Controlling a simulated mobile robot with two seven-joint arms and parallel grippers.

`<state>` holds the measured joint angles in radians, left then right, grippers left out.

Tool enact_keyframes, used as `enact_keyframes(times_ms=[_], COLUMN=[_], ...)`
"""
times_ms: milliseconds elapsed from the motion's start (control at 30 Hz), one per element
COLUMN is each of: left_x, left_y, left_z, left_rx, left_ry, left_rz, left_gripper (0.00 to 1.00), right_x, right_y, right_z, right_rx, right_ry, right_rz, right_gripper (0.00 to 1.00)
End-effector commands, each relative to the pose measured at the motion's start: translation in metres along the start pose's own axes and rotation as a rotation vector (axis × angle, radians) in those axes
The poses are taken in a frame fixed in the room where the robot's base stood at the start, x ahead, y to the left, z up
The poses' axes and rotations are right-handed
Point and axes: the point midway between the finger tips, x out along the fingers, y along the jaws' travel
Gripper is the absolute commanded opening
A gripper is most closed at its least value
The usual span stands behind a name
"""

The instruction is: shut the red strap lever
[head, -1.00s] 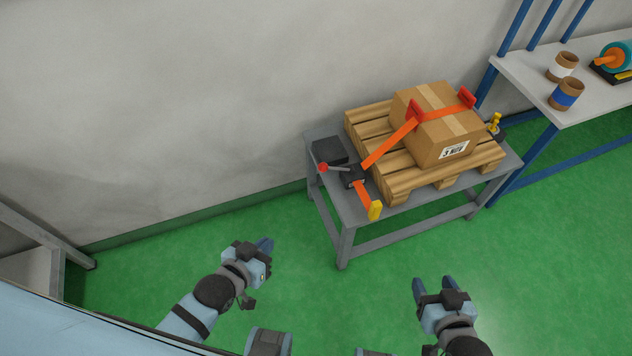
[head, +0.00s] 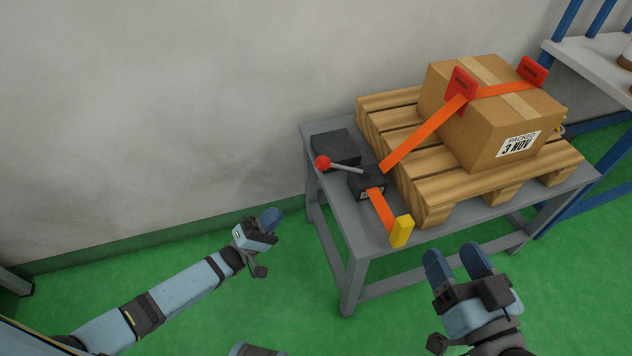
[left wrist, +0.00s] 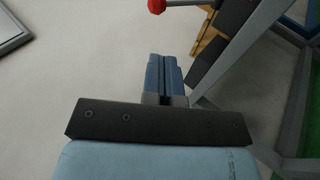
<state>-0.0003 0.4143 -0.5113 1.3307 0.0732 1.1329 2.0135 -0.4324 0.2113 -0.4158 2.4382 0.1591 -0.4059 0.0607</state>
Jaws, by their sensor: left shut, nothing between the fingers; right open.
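The strap lever (head: 345,168) is a grey rod with a red ball knob (head: 322,162) at its left end. It sticks out to the left from a black ratchet block (head: 368,183) on the grey table. The knob also shows at the top of the left wrist view (left wrist: 156,6). An orange strap (head: 425,132) runs from the block over the cardboard box. My left gripper (head: 271,218) is shut and empty, left of the table and apart from the lever; its closed fingers show in the left wrist view (left wrist: 165,80). My right gripper (head: 457,261) is open and empty, in front of the table.
The cardboard box (head: 480,125) sits on a wooden pallet (head: 400,173) on the grey table (head: 345,225). A black block (head: 335,148) lies behind the lever. A yellow strap end (head: 401,231) hangs at the table's front edge. The green floor left of the table is clear.

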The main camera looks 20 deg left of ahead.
Motion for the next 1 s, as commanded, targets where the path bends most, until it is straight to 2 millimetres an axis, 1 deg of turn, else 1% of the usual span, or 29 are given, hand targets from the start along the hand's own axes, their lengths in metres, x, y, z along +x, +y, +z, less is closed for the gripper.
enact_keyframes(times_ms=[33, 133, 433, 567, 667, 1000], left_x=[-0.006, -0.009, -0.008, -0.001, 0.011, 0.082], left_y=[-0.006, -0.005, -0.003, -0.003, -0.003, -0.001], left_z=[-0.003, -0.005, -0.005, -0.005, -0.004, -0.002], left_rx=[-0.032, -0.071, -0.076, -0.075, -0.075, -0.074], left_ry=[-0.015, -0.031, -0.032, -0.033, -0.032, -0.033], left_rz=[0.015, 0.031, 0.034, 0.036, 0.036, 0.039], left_gripper=[0.00, 0.00, 0.00, 0.00, 0.00, 0.00], right_x=[0.000, -0.001, -0.001, -0.001, -0.001, -0.001], right_y=[0.000, -0.001, -0.002, -0.001, -0.001, 0.002], right_z=[0.005, 0.004, 0.002, 0.004, 0.007, 0.029], right_rx=[0.002, 0.004, 0.004, 0.004, 0.004, 0.006], right_ry=[0.007, 0.011, 0.011, 0.007, -0.001, -0.064], right_rz=[-0.005, -0.010, -0.010, -0.010, -0.011, -0.016], right_gripper=[0.60, 0.60, 0.60, 0.60, 0.60, 0.60])
